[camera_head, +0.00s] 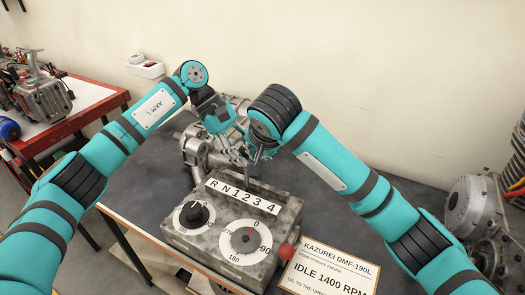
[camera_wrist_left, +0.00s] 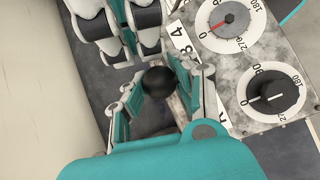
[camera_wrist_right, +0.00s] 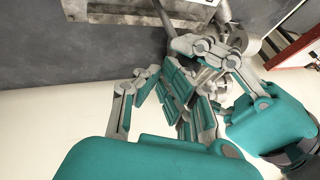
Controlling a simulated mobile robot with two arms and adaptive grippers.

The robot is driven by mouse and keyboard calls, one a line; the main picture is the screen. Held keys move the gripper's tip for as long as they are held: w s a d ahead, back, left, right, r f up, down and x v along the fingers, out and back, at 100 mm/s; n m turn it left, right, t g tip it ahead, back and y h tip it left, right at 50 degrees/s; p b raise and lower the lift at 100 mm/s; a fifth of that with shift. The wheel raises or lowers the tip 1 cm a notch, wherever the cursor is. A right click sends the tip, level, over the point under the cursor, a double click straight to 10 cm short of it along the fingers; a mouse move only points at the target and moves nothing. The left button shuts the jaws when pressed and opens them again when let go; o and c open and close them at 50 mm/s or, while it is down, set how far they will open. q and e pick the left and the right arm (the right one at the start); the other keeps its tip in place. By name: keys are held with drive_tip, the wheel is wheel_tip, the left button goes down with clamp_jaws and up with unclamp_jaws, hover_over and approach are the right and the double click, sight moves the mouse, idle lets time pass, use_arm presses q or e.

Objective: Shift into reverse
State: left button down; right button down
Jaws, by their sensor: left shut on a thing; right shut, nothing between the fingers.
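The gearbox (camera_head: 282,213) is a grey box with a plate (camera_head: 225,188) marked R N 1 2 3 4 on its top edge. In the left wrist view a black ball knob (camera_wrist_left: 158,80) sits between the fingers of my left gripper (camera_wrist_left: 163,90), which is shut on it. In the head view the left gripper (camera_head: 233,138) is behind the plate, and the knob is hidden there. My right gripper (camera_head: 257,156) is shut and empty, close beside the left one; it also shows in the right wrist view (camera_wrist_right: 172,92). The lever's exact gear position is unclear.
The box front has a black-knobbed dial (camera_head: 194,215) and a red-pointer dial (camera_head: 247,241). A red ball (camera_head: 286,251) is at its right, by a sign (camera_head: 325,270) reading IDLE 1400 RPM. Metal machinery stands behind and at the right. The grey tabletop (camera_head: 150,188) is clear at left.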

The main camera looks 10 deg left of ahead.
use_arm(q)
drive_tip(key=shift+r, duration=0.2)
use_arm(e)
drive_tip(key=shift+a, duration=0.1)
use_arm(q)
drive_tip(key=shift+d, duration=0.1)
use_arm(e)
drive_tip(key=shift+w+a+r, duration=0.15)
drive_tip(key=shift+w+a, duration=0.05)
drive_tip(key=shift+a, duration=0.5)
